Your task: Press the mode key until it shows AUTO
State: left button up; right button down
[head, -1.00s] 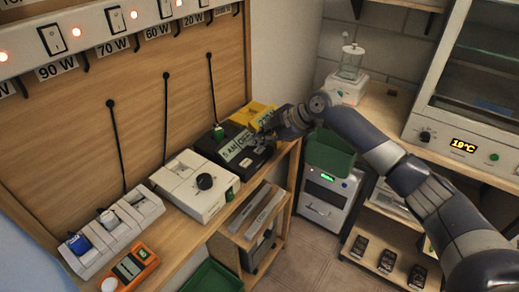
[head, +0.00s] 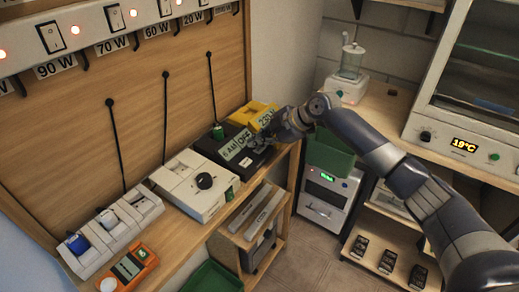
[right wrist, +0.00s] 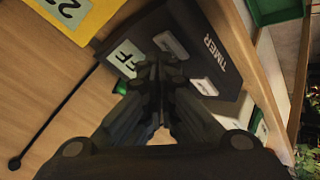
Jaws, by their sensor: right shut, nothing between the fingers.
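A black timer box (head: 258,160), marked TIMER in the right wrist view (right wrist: 232,70), sits on the wooden shelf. Its pale display (head: 236,146) appears to read an AM hour and OFF; in the right wrist view the display (right wrist: 126,58) is partly covered and only FF shows. Two grey keys lie on its face, one (right wrist: 171,45) near the display and one (right wrist: 204,87) nearer the TIMER lettering. Which is the mode key I cannot tell. My right gripper (right wrist: 160,68) is shut and empty over the box, its tips close to both keys; contact is unclear. My left gripper is out of view.
A yellow box (head: 262,111) stands just behind the timer. A green knob or plug (head: 218,132) stands at the timer's left edge. A green bin (head: 329,153) is to the right.

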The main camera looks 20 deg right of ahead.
aim_at(259, 151)
jog(key=shift+f, duration=0.35)
dwell(0.5)
dwell(0.3)
jog(key=shift+r+p, duration=0.35)
jog(key=shift+r, duration=0.45)
notch_tip(259, 151, up, 5)
jog(key=p, duration=0.3)
jog(key=shift+p, duration=0.35)
dwell(0.4)
